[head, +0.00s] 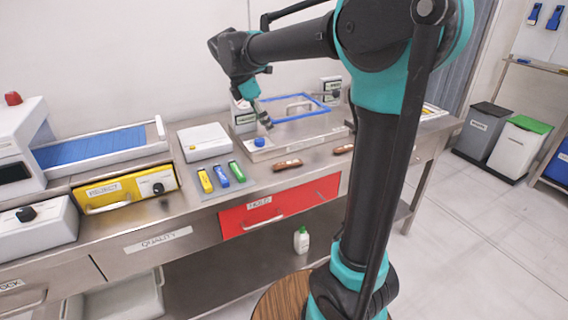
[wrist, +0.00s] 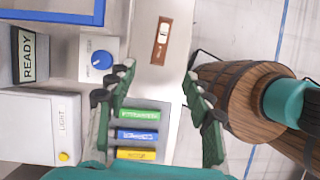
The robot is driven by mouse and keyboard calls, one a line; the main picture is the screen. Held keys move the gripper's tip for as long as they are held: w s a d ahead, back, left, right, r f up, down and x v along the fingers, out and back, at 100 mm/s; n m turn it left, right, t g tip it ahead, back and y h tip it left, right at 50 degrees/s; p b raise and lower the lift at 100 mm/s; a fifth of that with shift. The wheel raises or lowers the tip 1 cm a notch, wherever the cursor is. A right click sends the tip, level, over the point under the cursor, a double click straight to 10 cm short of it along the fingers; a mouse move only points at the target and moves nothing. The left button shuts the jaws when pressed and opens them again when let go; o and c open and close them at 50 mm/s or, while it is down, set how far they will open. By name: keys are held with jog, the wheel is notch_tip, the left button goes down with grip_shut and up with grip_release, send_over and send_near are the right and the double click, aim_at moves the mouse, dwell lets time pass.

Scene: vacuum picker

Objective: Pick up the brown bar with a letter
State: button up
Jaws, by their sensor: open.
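Two brown bars lie on the steel counter. The nearer brown bar (head: 288,165) is right of the coloured bars, and the other brown bar (head: 343,149) is farther right. In the wrist view one brown bar (wrist: 156,55) with a pale label lies beyond my fingertips; any letter is too small to read. My gripper (head: 266,122) is open and empty above the counter, up and left of the nearer brown bar in the head view. In the wrist view my gripper (wrist: 158,86) has its fingers spread wide, with only bare counter between the tips.
Green (wrist: 137,115), blue (wrist: 136,134) and yellow (wrist: 135,153) bars lie near my fingers. A blue-knobbed box (wrist: 99,60) and a READY sign (wrist: 28,56) stand on the counter. A red drawer (head: 278,206) is below the counter's front edge.

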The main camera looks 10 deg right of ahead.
send_near(287, 162)
jog(key=x, duration=0.2)
jog(key=shift+f, duration=0.35)
jog(key=shift+x, duration=2.7)
jog(key=shift+d+r, duration=0.1)
jog(key=shift+d, duration=0.1)
jog(key=c, duration=1.2)
